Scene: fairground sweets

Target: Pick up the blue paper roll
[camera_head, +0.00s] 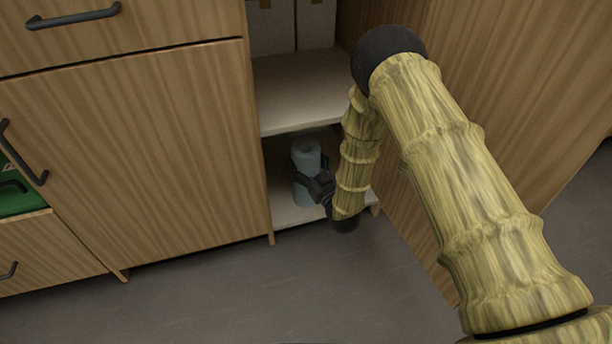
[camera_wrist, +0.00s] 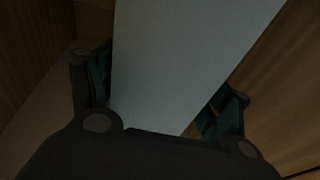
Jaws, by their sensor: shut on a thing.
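The blue paper roll (camera_head: 306,158) is a pale blue cylinder with a hole in its top. It stands upright in the low compartment of the open cabinet. My gripper (camera_head: 311,184) reaches in from the right and is shut around its middle. In the wrist view the roll (camera_wrist: 185,60) fills the middle as a plain pale surface, with a finger of my gripper (camera_wrist: 160,95) on either side. Whether the roll's base touches the shelf is hard to tell.
A shelf board (camera_head: 300,90) lies above the roll's compartment, with white boxes (camera_head: 270,30) on it. A wooden door (camera_head: 150,140) with drawers beside it stands left. A wooden panel (camera_head: 520,60) stands right. Grey floor (camera_head: 250,300) in front is clear.

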